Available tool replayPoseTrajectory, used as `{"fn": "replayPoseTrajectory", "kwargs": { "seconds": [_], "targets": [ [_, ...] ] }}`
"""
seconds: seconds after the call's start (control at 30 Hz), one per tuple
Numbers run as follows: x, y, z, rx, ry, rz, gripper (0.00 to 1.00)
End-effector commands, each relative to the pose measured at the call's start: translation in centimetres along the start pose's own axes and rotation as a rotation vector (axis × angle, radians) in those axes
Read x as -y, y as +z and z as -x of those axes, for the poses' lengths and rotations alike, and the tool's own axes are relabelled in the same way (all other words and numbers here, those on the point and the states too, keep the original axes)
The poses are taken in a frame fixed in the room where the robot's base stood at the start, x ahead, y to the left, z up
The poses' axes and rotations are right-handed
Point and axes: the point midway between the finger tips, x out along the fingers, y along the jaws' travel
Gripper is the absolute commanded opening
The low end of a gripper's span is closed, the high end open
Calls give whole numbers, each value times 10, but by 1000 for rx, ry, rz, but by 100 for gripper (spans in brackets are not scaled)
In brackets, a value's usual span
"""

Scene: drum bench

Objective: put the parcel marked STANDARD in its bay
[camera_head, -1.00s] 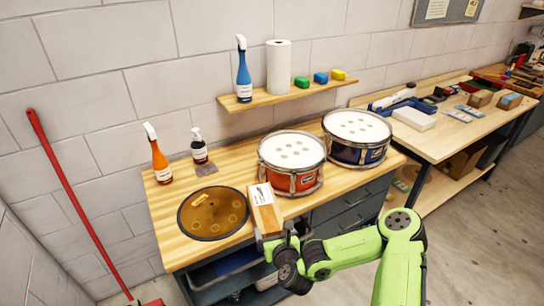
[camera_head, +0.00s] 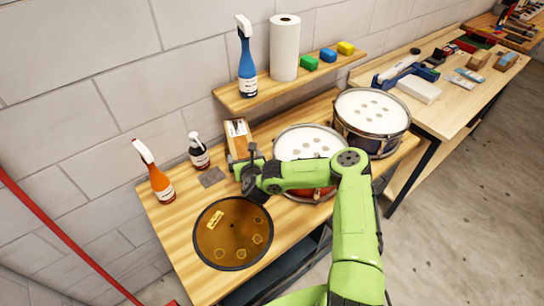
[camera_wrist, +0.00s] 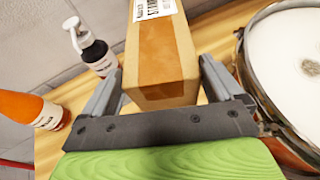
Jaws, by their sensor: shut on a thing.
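A brown cardboard parcel (camera_head: 239,131) with a white label is at the back of the wooden bench, left of the red drum. My gripper (camera_head: 245,159) is shut on its near end. In the wrist view the parcel (camera_wrist: 160,60) sits between both fingers (camera_wrist: 160,95), with brown tape on the end facing me. Its label is cut off by the top edge and I cannot read it surely. I cannot tell whether the parcel touches the bench. I cannot make out a marked bay.
The red drum (camera_head: 308,143) is close on the right, with a blue drum (camera_head: 371,118) beyond. A dark bottle (camera_head: 199,155) and an orange spray bottle (camera_head: 157,178) stand left. An amber round disc (camera_head: 234,238) lies in front. A shelf (camera_head: 258,99) overhangs the back.

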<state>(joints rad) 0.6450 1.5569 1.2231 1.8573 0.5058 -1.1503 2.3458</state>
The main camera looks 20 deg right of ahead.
Motion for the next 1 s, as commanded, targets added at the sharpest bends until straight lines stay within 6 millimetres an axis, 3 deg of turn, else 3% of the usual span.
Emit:
{"fn": "replayPoseTrajectory", "kwargs": {
  "seconds": [0.13, 0.43, 0.83, 0.87, 1.0],
  "targets": [
    [0, -35, -15, 4, -1, 3, 33],
    [0, -82, -34, 5, -1, 2, 33],
    [1, -88, -36, 5, -2, -2, 33],
    [1, -89, -36, 1, 0, 0, 98],
    [1, -88, -36, 1, 0, 1, 100]
  ]
}}
